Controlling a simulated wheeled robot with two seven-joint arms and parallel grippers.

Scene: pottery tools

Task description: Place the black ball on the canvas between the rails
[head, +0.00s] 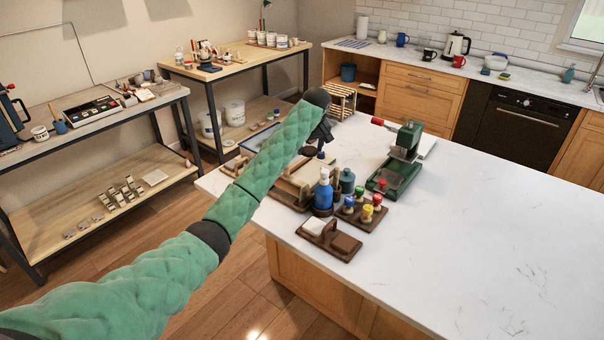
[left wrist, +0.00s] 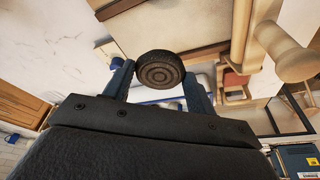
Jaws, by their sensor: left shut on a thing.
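My left gripper (head: 321,139) is above the left part of the white counter, over the wooden gear. In the left wrist view my left gripper (left wrist: 160,85) is shut on a black, ridged round thing, the black ball (left wrist: 160,68), between its two fingers. The ball is hard to see in the head view. A tan flat surface, apparently the canvas (left wrist: 185,22), lies beyond the ball, with a brown rail (left wrist: 205,50) along its edge. In the head view the canvas (head: 303,172) is partly hidden by my arm. My right gripper is not in view.
A wooden roller (left wrist: 278,50) is close beside the canvas. A blue bottle (head: 323,192), a rack of colored-knob tools (head: 364,213), a brown block stand (head: 328,240) and a green press (head: 398,165) stand nearby. The counter's right side (head: 480,230) is clear.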

